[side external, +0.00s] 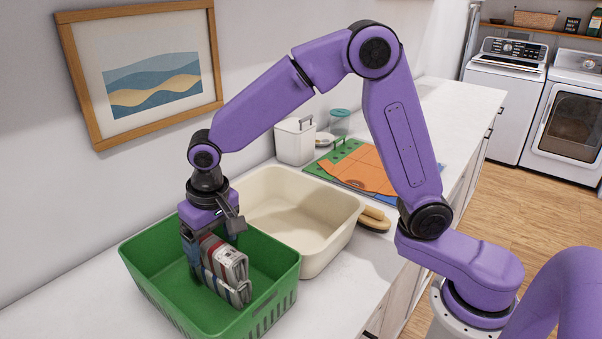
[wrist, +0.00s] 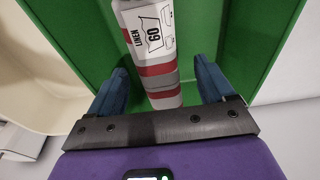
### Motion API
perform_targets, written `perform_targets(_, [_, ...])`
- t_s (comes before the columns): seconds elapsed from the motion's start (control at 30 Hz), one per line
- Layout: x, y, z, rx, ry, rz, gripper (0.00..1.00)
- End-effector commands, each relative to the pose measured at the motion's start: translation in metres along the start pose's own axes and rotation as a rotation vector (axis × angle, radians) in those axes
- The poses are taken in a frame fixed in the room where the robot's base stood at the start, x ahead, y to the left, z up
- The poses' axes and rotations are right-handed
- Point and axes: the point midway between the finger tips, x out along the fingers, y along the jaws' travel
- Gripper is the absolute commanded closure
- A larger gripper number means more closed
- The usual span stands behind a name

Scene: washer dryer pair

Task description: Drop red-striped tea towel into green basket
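The red-striped tea towel (side external: 224,256) is a folded grey-white bundle with dark red bands. It is inside the green basket (side external: 281,285). Just under it shows a similar folded part with a bluish band (side external: 222,285); I cannot tell if that is a separate towel. My gripper (side external: 208,250) points down into the basket at the towel's end. In the wrist view the blue fingers of my gripper (wrist: 160,80) stand apart on either side of the towel (wrist: 158,70), with gaps on both sides. The basket's green wall (wrist: 240,45) shows around them.
An empty cream tub (side external: 335,235) stands right behind the basket. Beyond it are a white canister (side external: 295,142), a brush (side external: 375,219) and a green and orange patterned item (side external: 350,168). The wall with a framed picture (side external: 150,75) is close at left.

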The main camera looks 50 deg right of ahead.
Motion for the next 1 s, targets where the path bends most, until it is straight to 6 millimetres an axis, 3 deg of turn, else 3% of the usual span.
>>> perform_targets(0.23, [-0.002,0.000,0.000,0.000,0.000,0.000,0.18])
perform_targets(0.37, [-0.012,-0.001,-0.001,0.000,0.003,-0.002,0.18])
perform_targets(1.0, [-0.139,-0.001,-0.001,0.001,0.004,-0.003,0.18])
